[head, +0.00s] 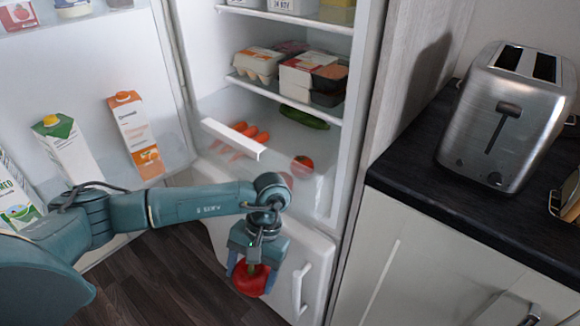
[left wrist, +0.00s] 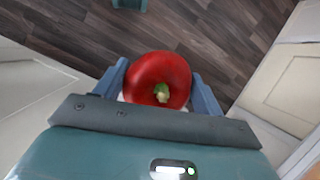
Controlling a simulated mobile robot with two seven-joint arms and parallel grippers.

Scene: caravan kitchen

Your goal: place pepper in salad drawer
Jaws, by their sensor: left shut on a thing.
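My left gripper (head: 249,272) is shut on a red pepper (head: 252,281) and holds it in the air in front of the fridge's lower front. In the left wrist view the pepper (left wrist: 160,80) sits between the two fingers, its green stem towards the camera, with the floor below. The salad drawer (head: 235,140) is at the bottom of the open fridge, behind and above the gripper in the head view. Through its clear front I see carrots (head: 250,134), a tomato (head: 302,165) and a green cucumber (head: 304,118). My right gripper is not in view.
The fridge door stands open at the left, with cartons (head: 136,134) in its shelf. A shelf with egg boxes and packs (head: 312,76) is above the drawer. A toaster (head: 508,115) stands on the dark worktop (head: 420,165) at the right.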

